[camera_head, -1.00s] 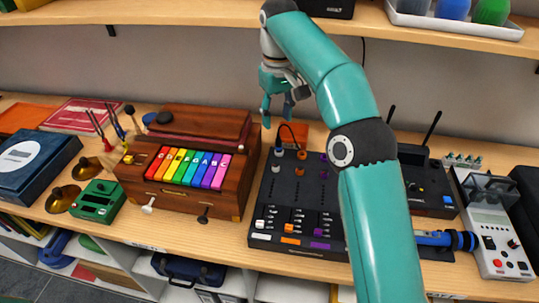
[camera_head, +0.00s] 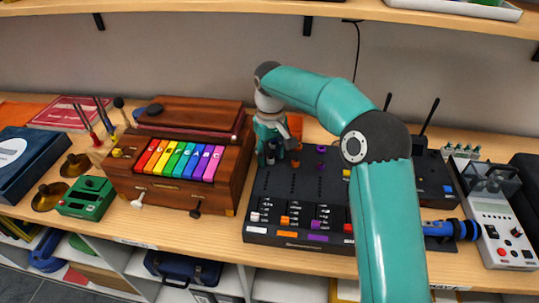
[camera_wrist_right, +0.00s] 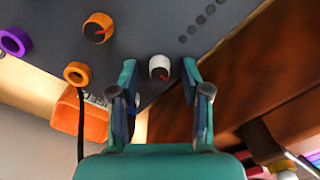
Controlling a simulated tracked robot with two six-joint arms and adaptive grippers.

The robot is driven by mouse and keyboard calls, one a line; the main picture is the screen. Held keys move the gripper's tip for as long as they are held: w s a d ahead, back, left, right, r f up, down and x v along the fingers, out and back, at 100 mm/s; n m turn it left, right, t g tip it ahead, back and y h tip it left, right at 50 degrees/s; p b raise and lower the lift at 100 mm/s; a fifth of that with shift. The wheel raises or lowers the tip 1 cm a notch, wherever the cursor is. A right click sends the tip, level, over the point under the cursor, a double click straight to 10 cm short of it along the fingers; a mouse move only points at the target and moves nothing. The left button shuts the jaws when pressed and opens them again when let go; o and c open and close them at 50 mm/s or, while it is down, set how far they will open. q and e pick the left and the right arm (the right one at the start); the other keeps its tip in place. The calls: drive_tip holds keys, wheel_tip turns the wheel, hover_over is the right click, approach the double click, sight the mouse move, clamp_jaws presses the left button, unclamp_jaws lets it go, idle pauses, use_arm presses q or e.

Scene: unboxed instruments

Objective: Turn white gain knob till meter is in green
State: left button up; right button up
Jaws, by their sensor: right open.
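The white gain knob (camera_wrist_right: 159,67), with a red pointer mark, is on the dark mixer panel (camera_wrist_right: 150,20) in the right wrist view. My right gripper (camera_wrist_right: 160,72) is open, with one fingertip on each side of the knob; a gap shows on both sides. In the head view my right gripper (camera_head: 271,158) points down over the back left of the mixer (camera_head: 285,185) and largely hides the knob. Small dark dots (camera_wrist_right: 201,19) run in a row near the knob; none looks lit green. My left gripper is not in view.
An orange knob (camera_wrist_right: 98,28) and a purple ring (camera_wrist_right: 15,41) are beside the white knob. An orange jack ring (camera_wrist_right: 77,73) with a cable is close to my gripper. A wooden instrument with coloured keys (camera_head: 180,160) stands just left of the mixer.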

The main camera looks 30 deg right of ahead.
drive_tip(key=shift+f, duration=0.15)
drive_tip(key=shift+w, duration=0.1)
clamp_jaws()
drive_tip(key=shift+m, duration=0.5)
drive_tip(key=m+p, duration=0.1)
drive_tip(key=m, duration=0.1)
drive_tip(key=shift+m, duration=0.3)
drive_tip(key=m, duration=0.5)
idle(0.4)
unclamp_jaws()
